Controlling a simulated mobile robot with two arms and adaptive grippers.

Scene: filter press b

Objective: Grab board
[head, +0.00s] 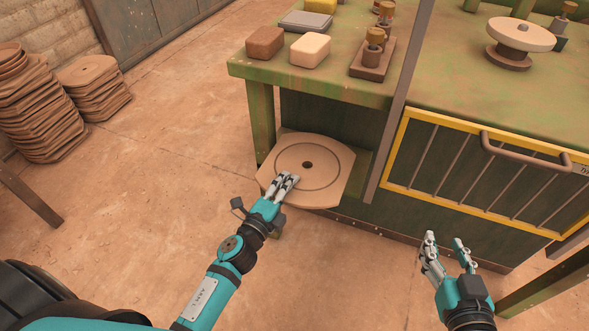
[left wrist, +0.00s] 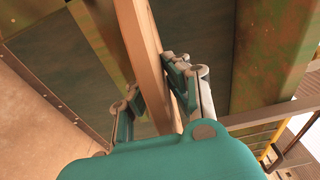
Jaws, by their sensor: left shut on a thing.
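The board (head: 325,163) is a flat tan plate with cut corners, a dark centre hole and a ring line. In the head view it is beside the green bench's left front leg, below the bench top. My left gripper (head: 287,183) is shut on the board's near edge. In the left wrist view the board (left wrist: 142,50) shows edge-on as a tan strip between the fingers of my left gripper (left wrist: 155,100). My right gripper (head: 447,243) is open and empty, in front of the yellow-framed guard. The board's underside is hidden in the head view.
The green bench (head: 330,82) holds several blocks and small parts. A yellow-framed barred guard (head: 403,150) with a handle is at right. Stacks of brown plates (head: 40,105) stand on the floor at far left. The floor between the stacks and bench is clear.

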